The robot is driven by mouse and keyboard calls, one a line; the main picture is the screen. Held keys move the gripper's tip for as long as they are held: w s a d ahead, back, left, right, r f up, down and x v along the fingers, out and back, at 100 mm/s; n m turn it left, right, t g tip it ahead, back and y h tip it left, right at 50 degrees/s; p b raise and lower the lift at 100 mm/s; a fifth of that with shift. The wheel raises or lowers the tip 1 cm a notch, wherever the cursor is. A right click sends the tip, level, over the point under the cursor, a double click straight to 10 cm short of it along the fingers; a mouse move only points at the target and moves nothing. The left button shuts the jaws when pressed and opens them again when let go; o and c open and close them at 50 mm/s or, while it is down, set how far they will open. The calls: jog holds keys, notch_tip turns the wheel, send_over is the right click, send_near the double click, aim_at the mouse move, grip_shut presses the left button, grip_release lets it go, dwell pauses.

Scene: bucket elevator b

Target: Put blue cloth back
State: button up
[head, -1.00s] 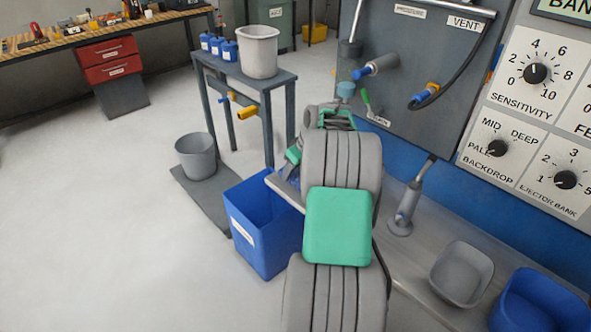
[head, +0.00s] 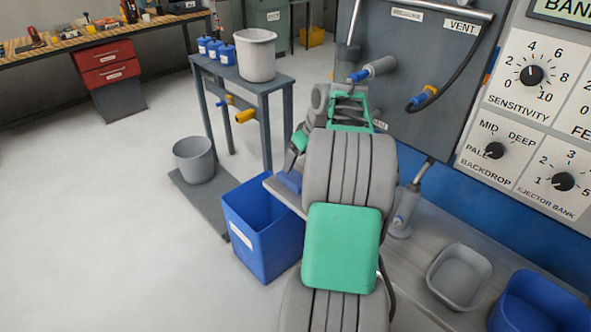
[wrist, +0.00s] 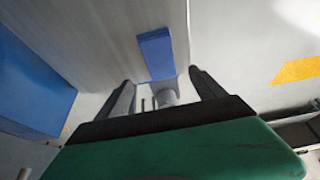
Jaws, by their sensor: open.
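The blue cloth (wrist: 156,55) shows in the wrist view as a flat blue rectangle on a grey surface, just beyond my fingertips. In the head view a blue patch that looks like the cloth (head: 289,181) lies at the left end of the grey bench, partly hidden by my arm. My gripper (wrist: 160,78) is open, with its two dark fingers apart and nothing held between them. The cloth's near end lies roughly between the fingertips in the picture; I cannot tell any contact. In the head view my arm largely hides the gripper.
A blue bin (head: 262,232) stands below the bench's left end. A grey bucket (head: 194,158) stands on a dark floor mat. A side table (head: 240,75) carries a pale bucket and blue bottles. Grey (head: 460,277) and blue (head: 540,302) tubs stand at right. Open floor lies left.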

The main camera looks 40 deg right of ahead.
jog(key=s+a+r, duration=0.1)
jog(key=a+r, duration=0.1)
jog(key=a, duration=0.8)
jog(key=a+r, duration=0.2)
jog(key=a, duration=0.8)
jog(key=s+a+f+g, duration=0.1)
jog(key=s+a+f, duration=0.2)
jog(key=s+a, duration=0.4)
jog(key=s+a+f+g, duration=0.1)
jog(key=s+a+f, duration=0.2)
jog(key=s+a, duration=0.5)
jog(key=shift+a+f, duration=0.2)
jog(key=shift+a, duration=0.4)
